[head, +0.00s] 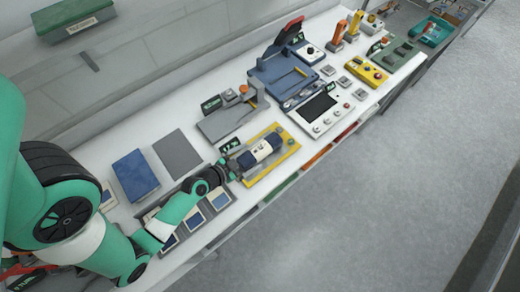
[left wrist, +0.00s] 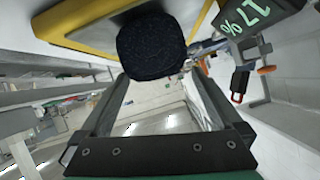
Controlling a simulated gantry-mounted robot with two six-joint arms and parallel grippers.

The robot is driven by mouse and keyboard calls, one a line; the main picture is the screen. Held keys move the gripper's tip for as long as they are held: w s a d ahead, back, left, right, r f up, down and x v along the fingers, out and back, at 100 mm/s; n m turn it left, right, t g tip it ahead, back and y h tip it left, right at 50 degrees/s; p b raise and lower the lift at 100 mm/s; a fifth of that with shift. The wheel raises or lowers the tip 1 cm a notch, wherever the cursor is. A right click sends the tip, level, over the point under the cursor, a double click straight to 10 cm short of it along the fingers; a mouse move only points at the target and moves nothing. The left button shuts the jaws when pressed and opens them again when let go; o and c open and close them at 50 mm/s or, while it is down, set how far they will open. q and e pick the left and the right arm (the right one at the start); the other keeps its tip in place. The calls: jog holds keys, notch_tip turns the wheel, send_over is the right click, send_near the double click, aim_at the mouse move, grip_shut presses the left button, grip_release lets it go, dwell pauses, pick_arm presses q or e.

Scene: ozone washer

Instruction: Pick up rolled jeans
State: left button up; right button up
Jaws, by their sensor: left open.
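The rolled jeans (head: 262,150) are a dark blue roll with a pale band around the middle, lying on a yellow-framed tray (head: 289,153). In the left wrist view the dark end of the roll (left wrist: 150,45) faces me, with the yellow edge (left wrist: 72,42) beside it. My left gripper (head: 229,171) is at the near left end of the roll. Its two fingers (left wrist: 160,78) are open and spread to either side of the roll's end in the left wrist view. I cannot tell whether they touch it. My right gripper is not in view.
A folded blue cloth (head: 135,175) and a grey mat (head: 179,153) lie on the white bench to the left. A grey clamp fixture (head: 230,117) stands behind the tray. A control panel (head: 320,110) and a blue machine (head: 283,78) stand farther right. The floor (head: 370,210) in front is clear.

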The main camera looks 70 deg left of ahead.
aim_at(257, 152)
pick_arm(q)
jog(key=x, duration=0.5)
jog(key=shift+w+p, duration=0.1)
jog(key=shift+p, duration=0.2)
jog(key=shift+c, duration=0.3)
jog(key=shift+r, duration=0.1)
grip_shut()
